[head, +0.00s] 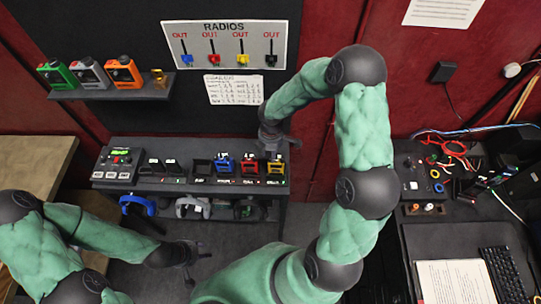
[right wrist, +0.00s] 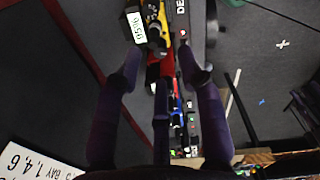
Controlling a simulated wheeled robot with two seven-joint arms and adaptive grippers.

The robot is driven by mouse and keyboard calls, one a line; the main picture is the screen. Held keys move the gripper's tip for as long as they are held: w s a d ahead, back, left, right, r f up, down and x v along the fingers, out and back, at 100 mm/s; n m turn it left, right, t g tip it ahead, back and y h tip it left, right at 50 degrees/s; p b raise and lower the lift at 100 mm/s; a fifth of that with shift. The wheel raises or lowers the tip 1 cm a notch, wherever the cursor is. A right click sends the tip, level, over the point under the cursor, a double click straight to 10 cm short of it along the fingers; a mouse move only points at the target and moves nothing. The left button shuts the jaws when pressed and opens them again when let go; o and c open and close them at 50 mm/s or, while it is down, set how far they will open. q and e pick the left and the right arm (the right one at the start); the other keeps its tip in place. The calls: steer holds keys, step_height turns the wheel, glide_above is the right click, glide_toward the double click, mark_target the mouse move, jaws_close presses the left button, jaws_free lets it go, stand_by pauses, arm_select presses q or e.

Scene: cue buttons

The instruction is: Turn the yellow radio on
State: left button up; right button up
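The yellow radio (head: 275,165) stands at the right end of a row on the dark table, next to the red radio (head: 249,165) and the blue radio (head: 222,163). My right gripper (head: 279,143) is just above and behind the yellow radio in the head view. In the right wrist view my right gripper (right wrist: 162,62) has its fingers apart with nothing between them. The yellow radio (right wrist: 159,18) lies beyond the fingertips there, beside a black piece with a white label. My left gripper (head: 196,266) hangs low in front of the table, empty, its fingers apart.
A panel with buttons (head: 118,163) and empty dark holders stand left of the radios. A wall shelf (head: 112,93) holds more devices. A RADIOS board (head: 225,45) hangs above. A desk with a keyboard (head: 507,272) is at right.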

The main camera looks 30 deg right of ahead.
step_height(320, 180, up, 9)
stand_by(0.3)
steer(key=shift+s+f, duration=0.1)
steer(key=shift+f, duration=0.05)
